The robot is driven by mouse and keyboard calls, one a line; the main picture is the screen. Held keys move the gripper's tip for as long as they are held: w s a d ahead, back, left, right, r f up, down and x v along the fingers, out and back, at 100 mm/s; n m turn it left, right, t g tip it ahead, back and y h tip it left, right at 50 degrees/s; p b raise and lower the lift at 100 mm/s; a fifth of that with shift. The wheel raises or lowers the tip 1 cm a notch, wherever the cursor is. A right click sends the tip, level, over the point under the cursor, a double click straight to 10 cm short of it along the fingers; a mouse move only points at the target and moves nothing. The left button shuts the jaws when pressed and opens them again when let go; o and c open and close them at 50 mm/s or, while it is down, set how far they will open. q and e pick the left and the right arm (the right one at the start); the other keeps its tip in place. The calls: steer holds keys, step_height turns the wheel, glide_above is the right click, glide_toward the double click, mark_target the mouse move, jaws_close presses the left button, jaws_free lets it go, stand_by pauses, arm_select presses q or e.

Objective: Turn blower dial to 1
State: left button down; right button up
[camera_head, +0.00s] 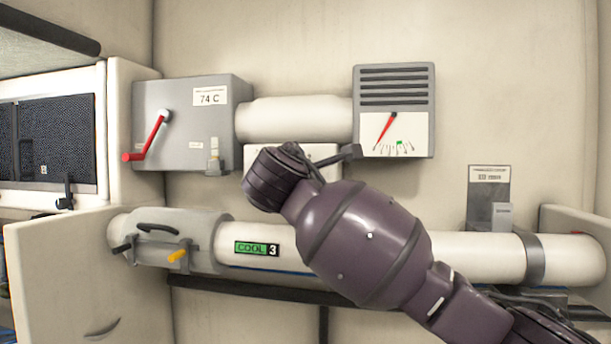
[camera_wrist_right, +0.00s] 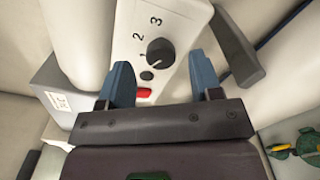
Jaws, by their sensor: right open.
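The blower dial (camera_wrist_right: 160,52) is a round black knob on a white panel (camera_wrist_right: 185,18). The numerals 2 and 3 are readable beside it in the right wrist view; I cannot clearly tell its setting. My right gripper (camera_wrist_right: 159,62) is open, its two blue fingers on either side of the dial, with nothing held between them. I cannot tell whether they touch it. In the head view, my purple right arm covers most of the panel (camera_head: 322,151) and hides the dial. My left gripper is not in view.
A grey box with a red lever (camera_head: 146,138) stands left, a gauge (camera_head: 395,134) right.

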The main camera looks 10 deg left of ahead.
arm_select(q)
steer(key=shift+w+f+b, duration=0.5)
steer(key=shift+b, duration=0.5)
arm_select(e)
steer(key=s, duration=0.9)
